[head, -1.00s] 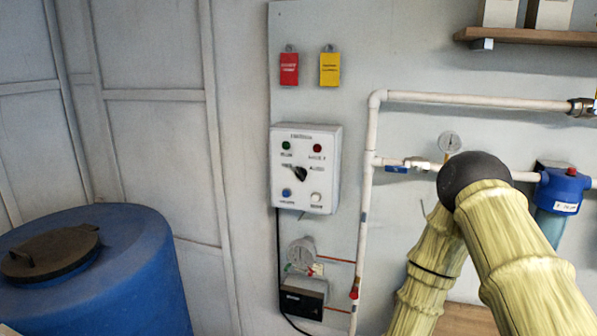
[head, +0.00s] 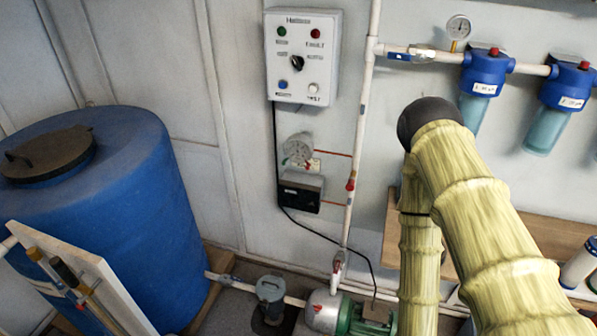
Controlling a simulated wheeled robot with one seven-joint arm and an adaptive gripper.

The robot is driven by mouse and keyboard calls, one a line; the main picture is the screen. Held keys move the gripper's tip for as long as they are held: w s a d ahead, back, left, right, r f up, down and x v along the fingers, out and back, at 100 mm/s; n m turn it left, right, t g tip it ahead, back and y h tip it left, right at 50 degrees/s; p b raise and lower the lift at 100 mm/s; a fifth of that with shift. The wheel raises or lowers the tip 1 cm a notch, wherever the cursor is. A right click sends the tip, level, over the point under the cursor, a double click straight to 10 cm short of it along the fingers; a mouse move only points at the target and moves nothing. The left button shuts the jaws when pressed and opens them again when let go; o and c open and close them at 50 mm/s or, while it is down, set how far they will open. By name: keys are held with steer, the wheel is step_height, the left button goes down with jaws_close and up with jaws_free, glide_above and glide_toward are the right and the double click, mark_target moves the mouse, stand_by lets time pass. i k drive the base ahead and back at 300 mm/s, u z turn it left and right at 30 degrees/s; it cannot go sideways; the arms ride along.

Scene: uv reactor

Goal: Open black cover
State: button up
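A round dark cover (head: 47,153) with a raised handle lies on top of the large blue tank (head: 140,190) at the left of the head view. It looks dark brown to black and sits flat on the tank top. My arm, in a yellowish sleeve with a black elbow, is at the right of the view, far from the tank. My gripper is not in view. A small black box (head: 299,195) is also on the wall panel below the control box.
A control box (head: 301,57) hangs on the wall, with blue filter housings (head: 485,75) at the right. A white board (head: 88,272) with pipes stands before the tank. A green pump (head: 365,318) and grey strainer (head: 270,292) are on the floor.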

mark_target(303, 197)
steer(key=u, duration=0.55)
steer(key=k, duration=1.25)
steer(key=i, duration=0.4)
steer(key=z, duration=0.8)
steer(key=i, duration=1.35)
steer(key=u, duration=0.8)
